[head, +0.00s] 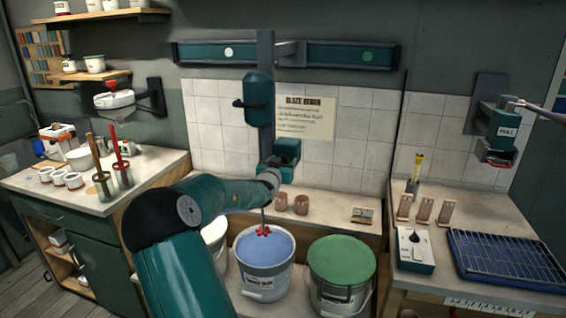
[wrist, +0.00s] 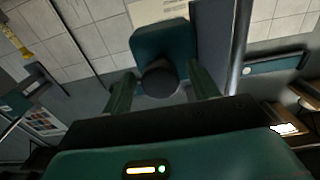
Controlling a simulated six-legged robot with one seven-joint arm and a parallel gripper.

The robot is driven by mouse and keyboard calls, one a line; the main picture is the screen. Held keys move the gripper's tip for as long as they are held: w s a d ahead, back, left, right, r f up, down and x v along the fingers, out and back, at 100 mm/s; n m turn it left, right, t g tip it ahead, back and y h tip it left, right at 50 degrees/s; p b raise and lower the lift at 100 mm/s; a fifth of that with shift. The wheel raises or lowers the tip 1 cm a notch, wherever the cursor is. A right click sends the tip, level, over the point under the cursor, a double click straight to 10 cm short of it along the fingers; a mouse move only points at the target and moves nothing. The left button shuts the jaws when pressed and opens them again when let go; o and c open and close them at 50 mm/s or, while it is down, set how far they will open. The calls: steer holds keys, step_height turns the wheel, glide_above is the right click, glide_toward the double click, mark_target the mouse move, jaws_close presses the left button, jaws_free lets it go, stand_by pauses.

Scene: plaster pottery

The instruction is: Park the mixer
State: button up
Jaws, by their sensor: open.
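The mixer hangs from a wall rail (head: 330,55) on a dark column, with a teal motor body (head: 259,88) high up and a smaller teal block (head: 287,152) lower down. A thin shaft with a red paddle (head: 263,232) shows over the blue glaze bucket (head: 265,272); I cannot tell if the paddle touches the glaze. My gripper (wrist: 161,78) is open in the wrist view, with a dark round knob (wrist: 160,80) on a teal block (wrist: 160,40) between or just beyond its fingers. Contact is unclear. In the head view my arm largely hides the fingers.
A green-topped bucket (head: 342,262) stands right of the blue one, and a white bucket (head: 215,235) is partly hidden at left. The rail bears a white dot at left and a green dot at right. Small cups (head: 291,203) stand behind. A blue rack (head: 510,258) lies right.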

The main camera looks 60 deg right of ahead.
steer(key=shift+w+d, duration=0.1)
steer(key=shift+d, duration=0.25)
jaws_close()
